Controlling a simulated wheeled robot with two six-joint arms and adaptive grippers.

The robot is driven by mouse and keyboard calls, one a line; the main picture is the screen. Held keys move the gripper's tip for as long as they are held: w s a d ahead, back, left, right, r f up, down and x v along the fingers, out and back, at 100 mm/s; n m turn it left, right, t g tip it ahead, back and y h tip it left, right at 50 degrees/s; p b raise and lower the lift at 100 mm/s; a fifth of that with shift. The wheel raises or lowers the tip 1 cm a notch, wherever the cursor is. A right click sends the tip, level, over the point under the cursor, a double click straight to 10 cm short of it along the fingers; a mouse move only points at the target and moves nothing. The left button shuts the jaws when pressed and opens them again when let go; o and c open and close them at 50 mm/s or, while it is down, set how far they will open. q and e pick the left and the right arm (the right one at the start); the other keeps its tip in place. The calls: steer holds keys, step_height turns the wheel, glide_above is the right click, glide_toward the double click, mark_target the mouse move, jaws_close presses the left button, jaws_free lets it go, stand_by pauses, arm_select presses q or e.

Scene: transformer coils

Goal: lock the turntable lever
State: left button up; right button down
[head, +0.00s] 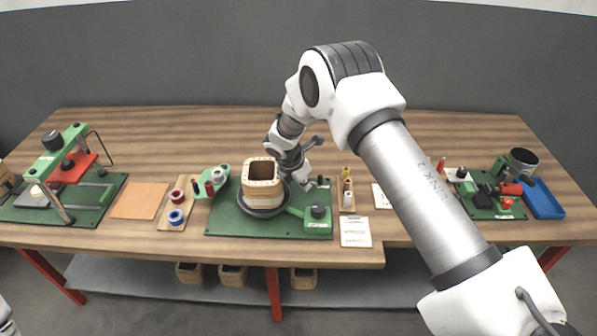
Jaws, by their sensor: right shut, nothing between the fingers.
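The turntable (264,211) is a dark round disc on a green base plate (232,223), near the middle of the bench. A square wooden coil former (262,185) stands upright on it. A green lever arm (297,211) shows at the right of the disc, with a green block with a dark knob (318,213) at the plate's right. My right gripper (301,181) is shut and empty, just right of the wooden former, above the plate. Whether it touches the former or any lever is too small to tell. My left gripper is not in view.
Left of the plate are a spool board (172,224), an orange sheet (140,201) and a green press frame (72,140). Right are a strip of small spools (347,187), a paper card (355,232) and a blue tray (543,200). The bench's back is clear. My right arm hides part of the right side.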

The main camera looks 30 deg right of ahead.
steer(key=d, duration=0.2)
steer(key=shift+w+d+r+p, duration=0.15)
steer(key=shift+w+d+p, duration=0.2)
steer(key=shift+d, duration=0.4)
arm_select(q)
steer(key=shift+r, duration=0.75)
arm_select(e)
steer(key=shift+a, duration=0.1)
